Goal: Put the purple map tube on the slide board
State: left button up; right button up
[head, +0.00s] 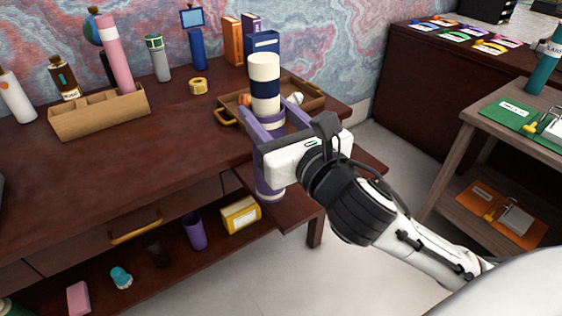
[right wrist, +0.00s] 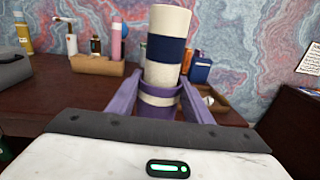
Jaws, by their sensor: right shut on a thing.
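My right gripper (head: 268,125) is shut on the purple map tube (head: 269,185), which stands about upright and has pale bands. Its lower end is over or on the dark red slide board (head: 293,214) at the desk's front; I cannot tell whether they touch. In the right wrist view, my gripper's fingers (right wrist: 160,100) flank the tube (right wrist: 158,112). A cream section with a navy band (head: 264,88) rises above the purple part; I cannot tell whether it belongs to the tube or stands behind it. My left gripper is not in view.
A wooden tray (head: 313,99) lies behind my right gripper. A wooden holder (head: 100,113) with a pink tube (head: 113,52) stands at the left. A purple cup (head: 194,231) and a yellow box (head: 240,215) sit on the shelf below. The desk's front left is clear.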

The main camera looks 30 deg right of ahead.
jog(key=w+d+r+m+h+p, duration=0.1)
jog(key=w+d+r+h, duration=0.15)
jog(key=d, duration=0.55)
jog(key=w+d+r+m+h, duration=0.1)
jog(key=w+d+r, duration=0.2)
jog(key=d, duration=0.4)
notch_tip(320, 180, down, 9)
jog(key=b, duration=0.3)
jog(key=shift+s, duration=0.2)
jog(key=shift+f, duration=0.15)
